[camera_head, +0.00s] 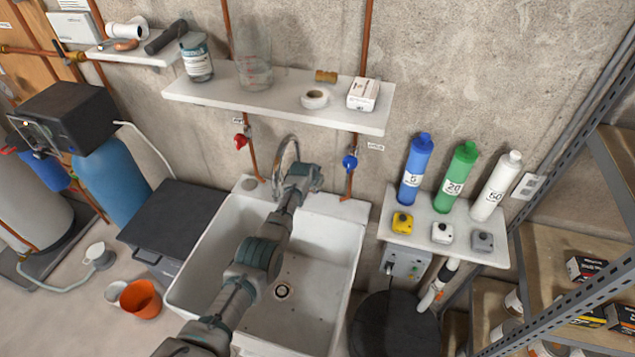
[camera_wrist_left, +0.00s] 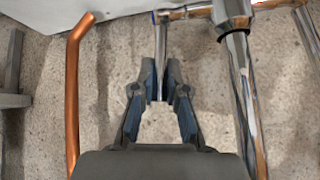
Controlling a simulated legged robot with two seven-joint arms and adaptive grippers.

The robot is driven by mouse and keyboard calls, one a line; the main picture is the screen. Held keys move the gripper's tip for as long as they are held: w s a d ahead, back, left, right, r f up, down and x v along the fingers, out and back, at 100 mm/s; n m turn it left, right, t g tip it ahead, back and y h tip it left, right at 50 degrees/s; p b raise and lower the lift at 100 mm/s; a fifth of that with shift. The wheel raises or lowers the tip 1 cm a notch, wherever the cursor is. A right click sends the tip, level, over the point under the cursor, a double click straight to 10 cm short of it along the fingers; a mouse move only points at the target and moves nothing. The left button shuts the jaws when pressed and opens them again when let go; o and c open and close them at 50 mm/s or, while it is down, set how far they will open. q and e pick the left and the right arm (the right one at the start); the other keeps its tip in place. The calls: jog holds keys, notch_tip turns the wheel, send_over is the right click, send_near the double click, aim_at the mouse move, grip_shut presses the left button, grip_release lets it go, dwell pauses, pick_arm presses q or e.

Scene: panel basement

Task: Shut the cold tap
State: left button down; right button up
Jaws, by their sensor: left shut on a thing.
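The chrome sink tap (camera_head: 284,153) rises at the back of the white sink; its curved spout shows beside my gripper. My left gripper (camera_head: 308,172) reaches over the sink to the tap's right side and hides the handles there. In the left wrist view, my left gripper (camera_wrist_left: 160,88) is shut on a slim chrome lever (camera_wrist_left: 160,50). This lever joins a chrome crossbar with a small blue mark at its end, so it looks like the cold tap lever. A blue valve (camera_head: 350,162) sits on the right copper pipe, apart from the gripper. My right gripper is not in view.
A red valve (camera_head: 240,141) is on the left pipe. The white sink (camera_head: 345,250) lies below my arm. A wall shelf (camera_head: 290,108) is above. Bottles stand on a small shelf (camera_head: 460,245) to the right. A bent copper pipe (camera_wrist_left: 73,90) runs left of the fingers.

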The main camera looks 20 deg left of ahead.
pick_arm(q)
jog(key=shift+w+r, duration=0.1)
jog(key=shift+r, duration=0.1)
jog(key=c, duration=1.2)
grip_release()
jog(key=shift+w, duration=0.1)
jog(key=shift+w+f, duration=0.1)
jog(key=shift+f, duration=0.15)
jog(key=v, duration=1.1)
jog(key=shift+s+r, duration=0.2)
jog(key=shift+r, duration=0.15)
